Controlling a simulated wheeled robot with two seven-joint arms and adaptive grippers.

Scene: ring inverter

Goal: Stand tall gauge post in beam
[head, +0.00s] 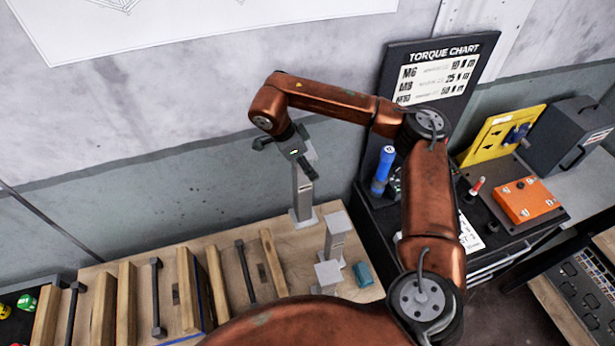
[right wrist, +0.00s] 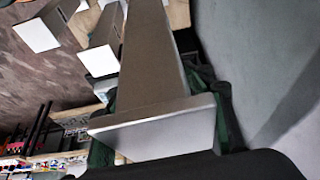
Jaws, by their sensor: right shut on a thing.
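A tall grey gauge post (head: 303,195) stands upright, or nearly so, at the back of the wooden table (head: 285,243), with a wide square foot. My right gripper (head: 300,158) is shut on its upper part; I cannot tell whether the foot touches the table. In the right wrist view the post (right wrist: 148,55) runs through the middle, with a flat plate at its near end. Dark green finger parts (right wrist: 228,115) show beside it. A medium grey post (head: 338,238) and a short one (head: 327,273) stand in front. I cannot identify a beam. My left gripper is out of view.
A teal block (head: 362,274) lies right of the shorter posts. Wooden slats (head: 187,290) and black handles (head: 155,297) fill the table's left part. A black stand with a torque chart (head: 432,75) and a blue-handled tool (head: 383,170) stand at right. The wall is close behind.

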